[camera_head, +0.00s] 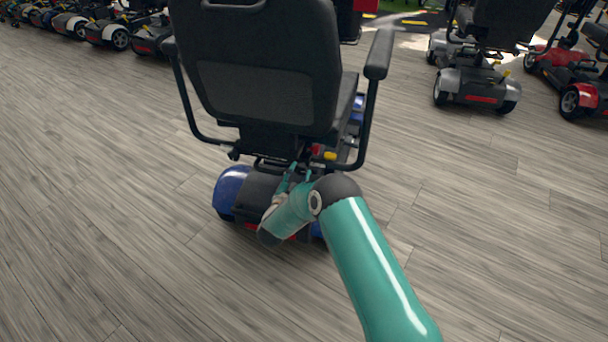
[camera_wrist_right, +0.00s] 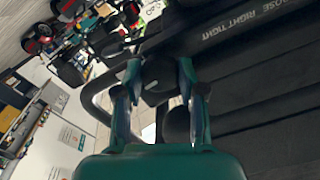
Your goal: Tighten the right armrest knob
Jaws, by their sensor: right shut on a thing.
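The scooter (camera_head: 265,90) stands with its black seat back toward me, over a blue and black rear body. Its right armrest (camera_head: 378,55) has a black tube running down to the seat base. My right gripper (camera_head: 297,174) is low behind the seat, at the armrest bracket. In the wrist view my right gripper (camera_wrist_right: 162,88) has its two teal fingers on either side of a dark round knob (camera_wrist_right: 158,78) and is shut on it. A black bar (camera_wrist_right: 245,22) beside it bears the words "RIGHT TIGHT". The knob is hidden in the head view. My left gripper is not in view.
A red and yellow part (camera_head: 322,152) sits close to the right gripper under the seat. More scooters stand at the back left (camera_head: 115,32) and a grey one (camera_head: 477,85) and a red one (camera_head: 582,95) at the right. The wood floor around is clear.

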